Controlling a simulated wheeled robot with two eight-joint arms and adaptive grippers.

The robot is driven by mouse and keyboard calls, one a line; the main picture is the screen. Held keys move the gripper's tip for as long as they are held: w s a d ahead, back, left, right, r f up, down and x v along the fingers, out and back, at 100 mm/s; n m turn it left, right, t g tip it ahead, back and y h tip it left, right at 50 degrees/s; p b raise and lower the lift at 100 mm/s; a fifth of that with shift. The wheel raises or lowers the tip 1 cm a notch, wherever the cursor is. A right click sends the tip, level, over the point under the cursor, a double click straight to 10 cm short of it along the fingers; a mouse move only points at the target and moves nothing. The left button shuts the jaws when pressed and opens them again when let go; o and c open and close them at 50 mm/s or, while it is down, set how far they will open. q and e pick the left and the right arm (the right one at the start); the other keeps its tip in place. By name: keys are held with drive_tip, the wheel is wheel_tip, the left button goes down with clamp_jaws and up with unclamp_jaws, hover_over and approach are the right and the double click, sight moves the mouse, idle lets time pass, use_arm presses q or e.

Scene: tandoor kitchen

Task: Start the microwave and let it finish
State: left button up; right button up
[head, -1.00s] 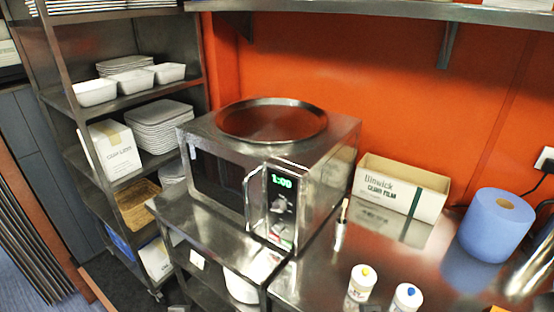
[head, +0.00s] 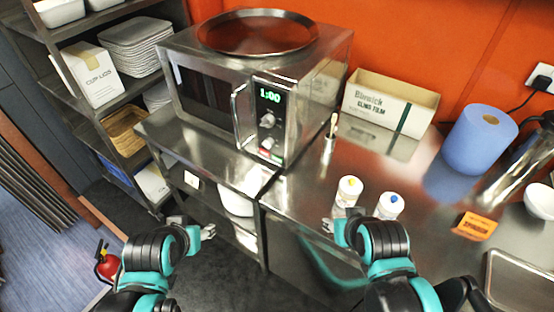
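The steel microwave (head: 210,98) stands on the steel counter with its door shut. Its display (head: 270,96) reads 1:00 in green. Knobs and a lit patch sit below the display on the control panel (head: 267,125). A round metal tray (head: 258,35) lies on top of the microwave. My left gripper (head: 208,229) is low in front of the counter, apart from the microwave; its fingers are too small to judge. My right gripper (head: 328,224) is at the counter's front edge near the white bottles, also too small to judge.
Two white bottles, one yellow-capped (head: 348,190) and one blue-capped (head: 389,205), stand near the counter's front. A shelf rack (head: 100,100) stands left.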

clamp_jaws()
idle(1.3)
